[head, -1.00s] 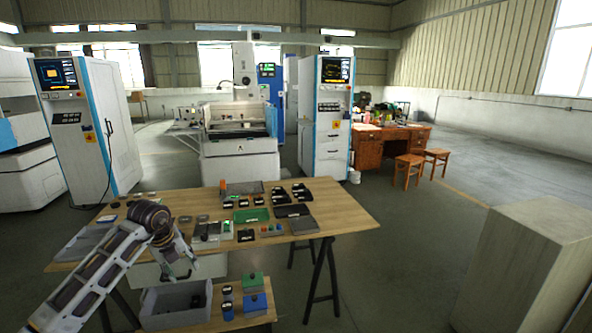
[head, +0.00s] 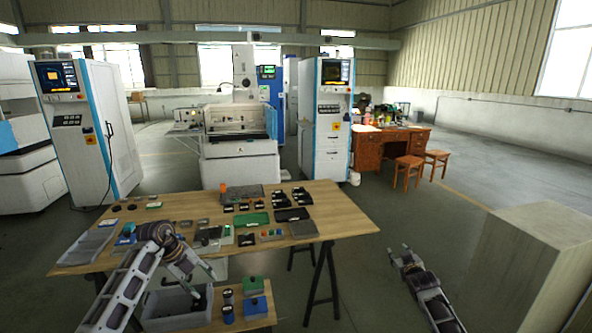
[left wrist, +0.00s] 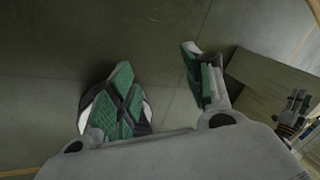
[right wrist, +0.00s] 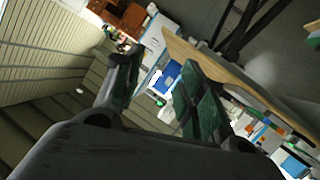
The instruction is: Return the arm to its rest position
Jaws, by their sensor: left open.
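My left arm comes in from the lower left in the head view, bent over the front left of the wooden table (head: 345,215). My left gripper (head: 205,270) hangs at the table's front edge, above the grey bin (head: 160,318). In the left wrist view its green-padded fingers (left wrist: 165,90) are apart, with only floor between them. My right gripper (head: 398,253) is over open floor, right of the table and left of the pale block. In the right wrist view its fingers (right wrist: 158,88) are apart, with nothing held between them.
The table carries several small parts, a green mat (head: 252,218) and a grey tray (head: 88,247). Below stand a green box (head: 253,285) and a blue box (head: 256,306) on a low shelf. A large pale block (head: 525,260) stands right of my right arm. Floor between is clear.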

